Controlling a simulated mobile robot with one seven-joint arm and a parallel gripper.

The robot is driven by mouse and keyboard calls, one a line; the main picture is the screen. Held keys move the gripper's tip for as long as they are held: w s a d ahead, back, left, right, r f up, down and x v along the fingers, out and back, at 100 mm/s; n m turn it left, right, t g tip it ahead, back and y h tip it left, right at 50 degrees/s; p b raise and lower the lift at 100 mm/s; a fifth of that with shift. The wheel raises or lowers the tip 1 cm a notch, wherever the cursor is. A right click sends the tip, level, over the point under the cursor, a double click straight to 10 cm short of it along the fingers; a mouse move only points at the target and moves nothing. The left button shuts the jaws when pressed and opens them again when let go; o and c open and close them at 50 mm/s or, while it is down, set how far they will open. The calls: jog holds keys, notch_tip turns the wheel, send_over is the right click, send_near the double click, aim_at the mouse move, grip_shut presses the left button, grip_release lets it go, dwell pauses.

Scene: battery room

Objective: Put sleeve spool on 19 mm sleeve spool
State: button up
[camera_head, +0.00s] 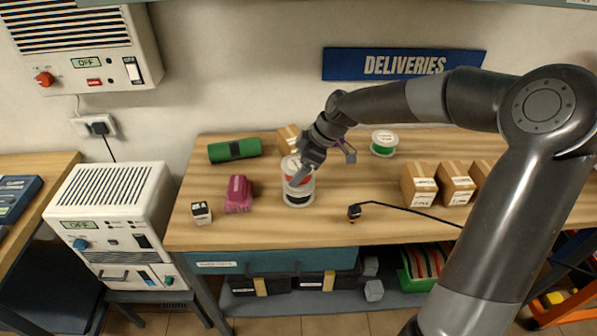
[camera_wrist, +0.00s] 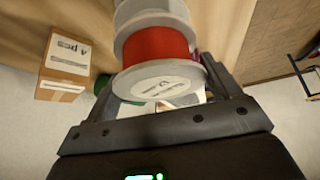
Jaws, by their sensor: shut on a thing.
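A sleeve spool with red winding and pale grey flanges (camera_head: 298,178) is in my gripper (camera_head: 297,166), near the middle of the bench. It also shows in the wrist view (camera_wrist: 157,47), between my two fingers. Directly below it a second pale-flanged spool with dark winding (camera_head: 298,198) stands upright on the bench. Its flange (camera_wrist: 150,8) shows past the red spool in the wrist view. The two look lined up and close together; I cannot tell whether they touch. A green spool (camera_head: 384,143) stands apart, further right. Which spool is the 19 mm one cannot be read.
A magenta object (camera_head: 238,194) and a small black-and-white box (camera_head: 201,212) stand to the left. A green roll (camera_head: 235,150) lies behind them. A carton (camera_head: 289,139) is behind the spools, more cartons (camera_head: 419,185) stand right.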

jog(key=shift+f, duration=1.25)
jog(key=shift+f, duration=0.1)
jog(key=o, duration=1)
